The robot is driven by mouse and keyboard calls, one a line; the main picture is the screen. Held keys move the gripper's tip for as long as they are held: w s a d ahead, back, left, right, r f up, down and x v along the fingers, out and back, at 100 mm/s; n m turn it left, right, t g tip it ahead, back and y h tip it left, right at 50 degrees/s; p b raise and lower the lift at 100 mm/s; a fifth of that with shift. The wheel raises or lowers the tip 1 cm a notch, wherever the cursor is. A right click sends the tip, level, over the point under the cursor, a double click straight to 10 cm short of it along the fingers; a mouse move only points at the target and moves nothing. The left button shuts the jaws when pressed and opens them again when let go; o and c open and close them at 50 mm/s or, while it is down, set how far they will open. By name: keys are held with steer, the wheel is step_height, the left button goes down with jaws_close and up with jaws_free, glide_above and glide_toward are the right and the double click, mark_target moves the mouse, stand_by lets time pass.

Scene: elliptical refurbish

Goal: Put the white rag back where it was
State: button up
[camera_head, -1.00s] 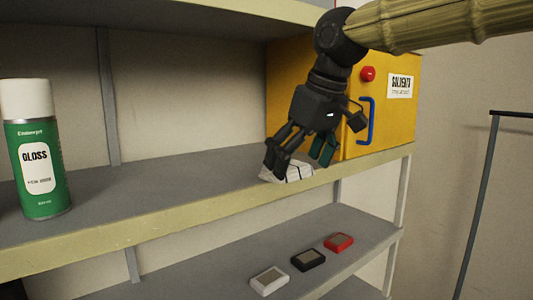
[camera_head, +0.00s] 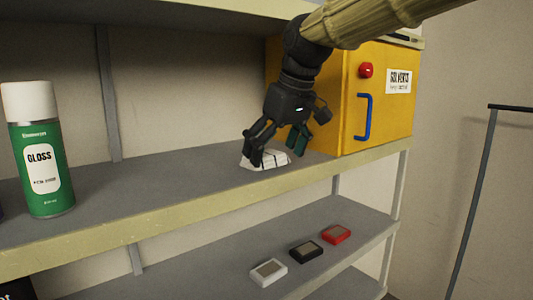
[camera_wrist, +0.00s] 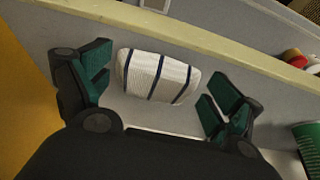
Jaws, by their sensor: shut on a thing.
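The white rag (camera_head: 265,161) has dark stripes and is at the upper grey shelf, left of the yellow cabinet. In the wrist view the rag (camera_wrist: 158,77) lies between the fingers of my gripper (camera_wrist: 155,90), its stripes running across it. My gripper (camera_head: 276,150) points down over the rag and is shut on it, with green pads on both sides. The rag is low at the shelf surface; I cannot tell whether it touches it. Part of the rag is hidden by a finger in the head view.
The yellow solvents cabinet (camera_head: 378,100) with a blue handle stands close at the right. A green gloss spray can (camera_head: 42,160) stands at the left. The shelf between can and rag is clear. White (camera_head: 268,271), black (camera_head: 306,251) and red (camera_head: 336,234) small boxes lie on the lower shelf.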

mark_target(266, 153)
steer(key=shift+w+a+r+p, duration=0.15)
steer(key=shift+w+a+p, duration=0.4)
steer(key=shift+w+a, duration=0.4)
steer(key=shift+w+f, duration=0.2)
steer(key=shift+w, duration=0.05)
steer(key=shift+f+p, duration=0.5)
steer(key=shift+f, duration=0.1)
steer(key=shift+s+d, duration=0.1)
steer(key=shift+s, duration=0.05)
steer(key=o, duration=0.6)
steer(key=shift+f, duration=0.1)
steer(key=b+v, duration=0.4)
steer(key=v, duration=0.8)
